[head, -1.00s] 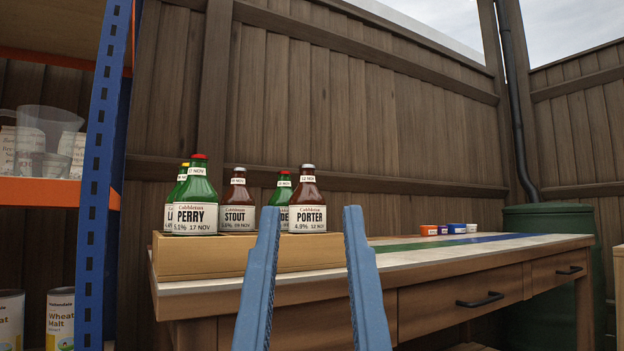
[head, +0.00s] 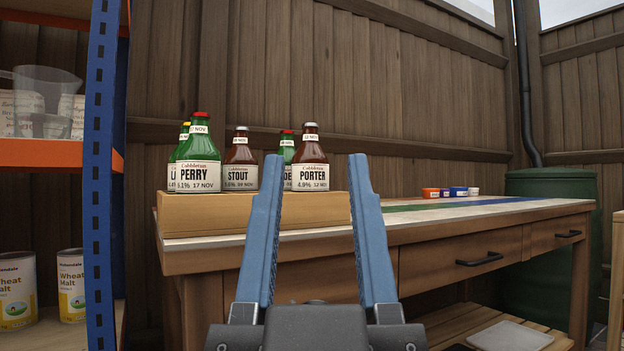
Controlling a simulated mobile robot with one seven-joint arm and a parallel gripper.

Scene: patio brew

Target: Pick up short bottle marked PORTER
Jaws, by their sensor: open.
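The short brown bottle marked PORTER (head: 311,172) stands upright at the right end of a wooden crate (head: 200,219) on the workbench, its white label facing me. My gripper (head: 315,160) is open and empty. Its two blue fingers point up and forward, and in the picture the PORTER bottle shows between their tips, farther off. I see no contact. The brown STOUT bottle (head: 240,165) stands to its left. A green bottle (head: 287,147) stands behind and left of PORTER, its label partly hidden by it and my left finger.
The green PERRY bottle (head: 198,160) stands at the crate's left, with another green bottle (head: 179,145) partly hidden behind it. A blue shelf upright (head: 98,180) rises at left. Small tubs (head: 450,192) sit far along the otherwise clear workbench top (head: 420,216).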

